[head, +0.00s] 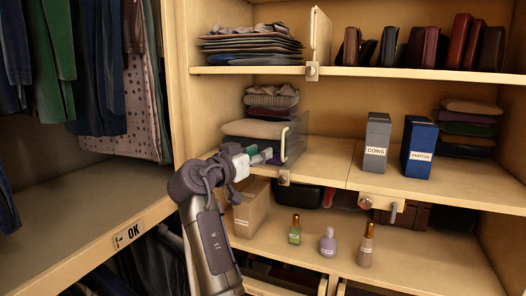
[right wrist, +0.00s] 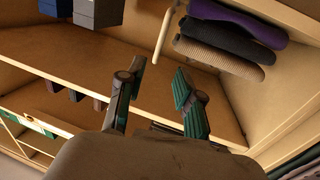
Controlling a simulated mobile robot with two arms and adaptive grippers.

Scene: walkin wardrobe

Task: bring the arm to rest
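My right arm (head: 209,225) reaches up from the bottom of the head view, with its gripper (head: 260,157) in front of the middle shelf, beside a clear divider panel with a pale handle. In the right wrist view the two fingers of this gripper (right wrist: 160,75) stand apart with nothing between them, so it is open and empty. Whether it touches the panel cannot be told. My left gripper is not in view.
A grey COINS box (head: 376,143) and a blue PHOTOS box (head: 419,147) stand right of the gripper. Folded clothes (head: 270,103) lie behind it. Several small bottles, including a purple one (head: 328,242), stand on the lower shelf (head: 400,270). Clothes hang at left.

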